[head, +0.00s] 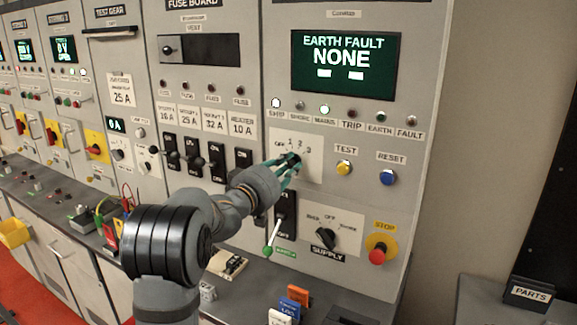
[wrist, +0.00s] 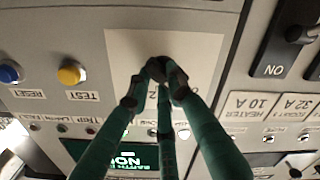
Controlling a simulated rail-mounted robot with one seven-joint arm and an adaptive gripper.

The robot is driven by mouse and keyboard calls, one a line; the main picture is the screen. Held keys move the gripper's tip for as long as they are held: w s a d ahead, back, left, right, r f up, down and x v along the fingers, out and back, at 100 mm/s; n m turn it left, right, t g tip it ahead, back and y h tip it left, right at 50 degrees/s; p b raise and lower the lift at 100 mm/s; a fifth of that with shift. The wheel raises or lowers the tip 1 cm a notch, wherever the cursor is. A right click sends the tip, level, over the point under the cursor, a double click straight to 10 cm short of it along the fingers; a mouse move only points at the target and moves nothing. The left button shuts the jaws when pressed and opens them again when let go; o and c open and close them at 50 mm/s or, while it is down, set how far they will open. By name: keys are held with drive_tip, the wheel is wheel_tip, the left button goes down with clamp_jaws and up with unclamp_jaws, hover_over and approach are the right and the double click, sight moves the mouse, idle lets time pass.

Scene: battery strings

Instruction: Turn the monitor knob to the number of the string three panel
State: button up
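The monitor knob (wrist: 158,68) is a small dark knob on a pale plate (head: 312,171) marked OFF, 1, 2, 3, below the green screen. My gripper (head: 288,163) has teal fingers, which close in around the knob. In the wrist view the fingertips (wrist: 165,76) meet at the knob from several sides and seem to grip it. The fingers cover most of the knob, so its pointer cannot be read. String panels with green screens (head: 64,49) stand at the far left; their title plates are too small to read surely.
The screen (head: 346,60) reads EARTH FAULT NONE. A yellow TEST button (head: 344,167) and a blue RESET button (head: 388,177) sit right of the plate. Below are a green-tipped lever (head: 269,250), the SUPPLY switch (head: 326,238) and a red STOP button (head: 378,255). Black breakers (head: 215,164) stand left.

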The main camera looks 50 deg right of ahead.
clamp_jaws()
drive_tip(key=m+b, duration=0.2)
drive_tip(key=b, duration=0.1)
drive_tip(key=shift+f+m, duration=0.25)
drive_tip(key=shift+m, duration=0.15)
drive_tip(key=m+b, duration=0.4)
drive_tip(key=m, duration=0.1)
drive_tip(key=shift+s+f, duration=0.1)
drive_tip(key=m+b, duration=0.2)
drive_tip(key=m, duration=0.3)
drive_tip(key=shift+m, duration=0.4)
drive_tip(key=shift+m+b, duration=1.05)
drive_tip(key=shift+m, duration=1.15)
